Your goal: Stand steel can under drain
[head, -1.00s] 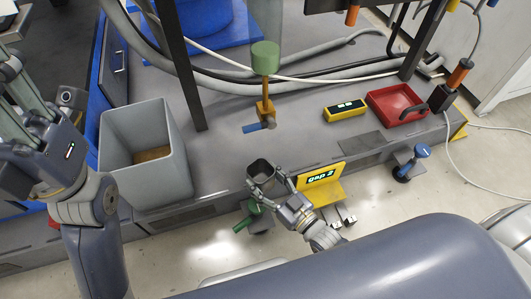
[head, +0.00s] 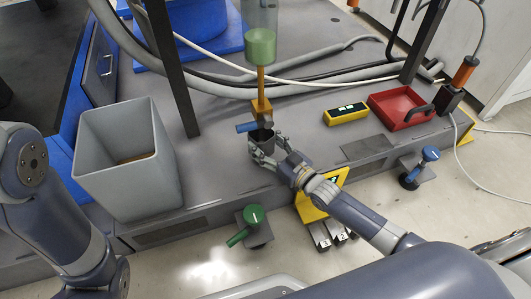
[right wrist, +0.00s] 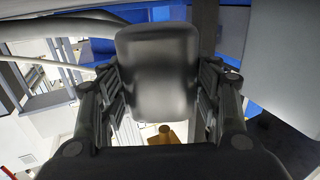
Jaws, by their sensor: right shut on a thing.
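The steel can (head: 262,139) is a dark grey open cup, roughly upright, just below the brass drain pipe (head: 261,84) and its blue lever (head: 247,127) in the head view. A green cylinder (head: 260,46) tops the pipe. My right gripper (head: 265,151) is shut around the can's sides. The right wrist view shows the can (right wrist: 158,75) between both fingers, with a brass part (right wrist: 165,134) close by. I cannot tell whether the can's base touches the grey deck or whether its mouth is exactly under the outlet. My left gripper is out of view.
A grey open bin (head: 165,180) stands left on the deck (head: 225,165). A yellow box (head: 346,114) and a red tray (head: 400,100) lie to the right. A dark post (head: 175,75) rises left of the drain. Green (head: 253,216) and blue-handled (head: 428,154) valves are at the front.

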